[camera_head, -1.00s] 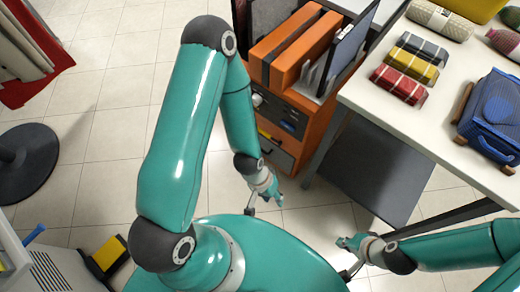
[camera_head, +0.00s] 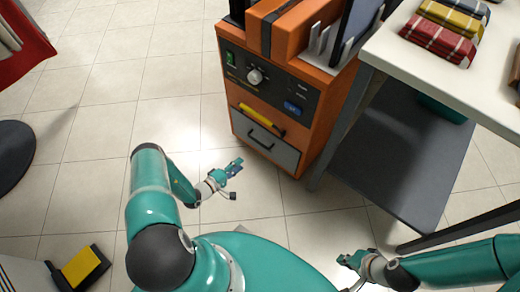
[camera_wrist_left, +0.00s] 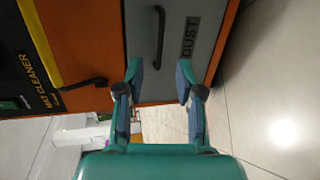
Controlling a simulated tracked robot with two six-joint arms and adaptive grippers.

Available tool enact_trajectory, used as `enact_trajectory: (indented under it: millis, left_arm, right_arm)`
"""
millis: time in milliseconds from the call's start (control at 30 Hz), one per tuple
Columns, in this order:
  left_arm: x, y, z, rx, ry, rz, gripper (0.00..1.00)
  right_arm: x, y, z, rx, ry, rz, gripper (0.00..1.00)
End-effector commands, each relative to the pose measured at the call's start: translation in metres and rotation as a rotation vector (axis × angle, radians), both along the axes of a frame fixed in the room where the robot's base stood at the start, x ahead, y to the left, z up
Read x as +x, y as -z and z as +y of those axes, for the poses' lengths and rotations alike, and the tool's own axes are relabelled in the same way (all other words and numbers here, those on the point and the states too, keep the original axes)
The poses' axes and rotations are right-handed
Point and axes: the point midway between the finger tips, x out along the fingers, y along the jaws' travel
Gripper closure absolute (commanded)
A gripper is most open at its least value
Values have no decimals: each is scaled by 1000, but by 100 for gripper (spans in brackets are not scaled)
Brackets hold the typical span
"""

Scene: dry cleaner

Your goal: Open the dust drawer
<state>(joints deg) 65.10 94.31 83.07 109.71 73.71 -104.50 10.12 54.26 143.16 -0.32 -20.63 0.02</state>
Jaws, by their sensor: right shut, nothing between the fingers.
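The dust drawer (camera_head: 276,149) is a grey panel low on the front of an orange cabinet, and it looks shut. Its dark bar handle (camera_head: 260,138) is on its face. In the left wrist view the drawer (camera_wrist_left: 177,75) carries the label DUST, and its handle (camera_wrist_left: 160,35) stands ahead of the fingers. My left gripper (camera_head: 236,166) is open and empty, in front of the cabinet and apart from the handle; its spread fingers also show in the left wrist view (camera_wrist_left: 158,78). My right gripper (camera_head: 348,262) is shut and empty, near the bottom of the head view.
Above the drawer are a yellow bar (camera_head: 258,116) and a control panel with a knob (camera_head: 255,76). A white table (camera_head: 400,65) with folded cloths (camera_head: 438,38) and a grey lower shelf (camera_head: 400,150) stands right of the cabinet. The tiled floor left of the cabinet is clear.

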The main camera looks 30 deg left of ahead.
Motion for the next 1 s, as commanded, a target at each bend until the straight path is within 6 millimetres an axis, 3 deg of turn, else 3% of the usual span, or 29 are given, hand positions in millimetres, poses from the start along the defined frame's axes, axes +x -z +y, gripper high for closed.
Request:
enact_trajectory:
  millis: [100, 267, 800, 1000]
  left_arm:
    - [-1, 9, 20, 51, -70, -24, 63]
    - [14, 12, 20, 60, -75, -28, 63]
    - [121, 36, 11, 57, -73, -28, 63]
    - [149, 41, 9, 56, -74, -27, 63]
  right_arm:
    - [0, 6, 0, 0, 0, 0, 100]
    - [0, 10, 0, 0, 0, -1, 100]
    - [0, 45, 0, 0, 0, 0, 100]
    - [0, 55, 0, 0, 0, 0, 100]
